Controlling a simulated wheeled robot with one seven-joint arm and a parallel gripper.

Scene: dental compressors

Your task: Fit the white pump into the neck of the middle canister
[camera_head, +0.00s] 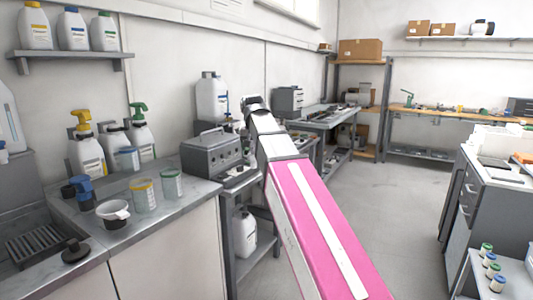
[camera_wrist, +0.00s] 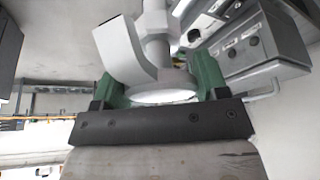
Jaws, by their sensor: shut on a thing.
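My gripper (camera_wrist: 160,86) is shut on the white pump (camera_wrist: 128,52), its green fingers on either side of the pump's round collar. In the head view my gripper (camera_head: 256,104) is raised beyond the grey case, and the pump cannot be made out there. The middle canister (camera_head: 115,140) stands against the wall on the left counter, white, with no pump on its neck. It stands between a canister with a yellow pump (camera_head: 86,152) and one with a green pump (camera_head: 141,138). My gripper is well to the right of it, apart from it.
Cups and jars (camera_head: 144,196) fill the counter's front. A grey case (camera_head: 212,152) stands between the canisters and my arm; it also shows in the wrist view (camera_wrist: 262,45). A shelf (camera_head: 70,56) with bottles hangs above.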

